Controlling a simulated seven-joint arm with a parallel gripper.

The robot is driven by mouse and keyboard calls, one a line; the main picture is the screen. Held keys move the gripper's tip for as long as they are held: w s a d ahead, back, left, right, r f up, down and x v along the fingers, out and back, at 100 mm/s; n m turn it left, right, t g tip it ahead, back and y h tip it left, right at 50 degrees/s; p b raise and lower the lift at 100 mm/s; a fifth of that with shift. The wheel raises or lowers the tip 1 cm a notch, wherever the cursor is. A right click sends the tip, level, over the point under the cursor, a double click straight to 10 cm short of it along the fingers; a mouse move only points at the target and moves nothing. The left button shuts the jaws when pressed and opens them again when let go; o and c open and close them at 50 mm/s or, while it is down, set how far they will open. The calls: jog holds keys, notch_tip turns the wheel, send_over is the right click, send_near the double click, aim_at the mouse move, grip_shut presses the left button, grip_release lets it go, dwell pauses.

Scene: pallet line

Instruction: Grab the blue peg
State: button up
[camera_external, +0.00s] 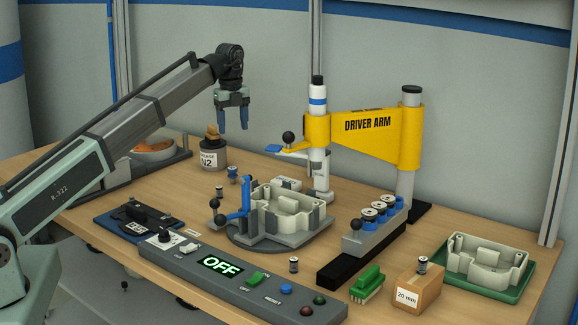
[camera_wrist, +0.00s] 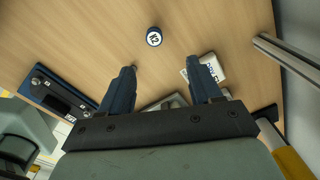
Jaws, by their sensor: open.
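A small blue peg (camera_external: 232,174) stands upright on the wooden table, left of the grey fixture. In the wrist view a blue peg (camera_wrist: 154,42) with a white, marked top shows beyond my fingertips, near the upper middle; it looks like the same one. My gripper (camera_external: 233,125) is high above the table, over the area of this peg, and pointing down. In the wrist view my gripper (camera_wrist: 161,68) has its two blue fingers apart with nothing between them. More blue pegs (camera_external: 378,215) with pale tops stand in a grey block at the right.
A jar (camera_external: 212,154) stands just behind the peg. The fixture (camera_external: 280,223) with a blue lever (camera_external: 245,198) is to its right. A yellow driver arm (camera_external: 365,137) rises farther right. A white box (camera_wrist: 204,69) lies near my right finger in the wrist view.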

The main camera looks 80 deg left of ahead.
aim_at(232, 168)
jog(key=f, duration=1.5)
jog(key=shift+s, duration=0.4)
jog(key=c, duration=1.1)
jog(key=shift+c, duration=0.2)
jog(key=shift+r, duration=0.2)
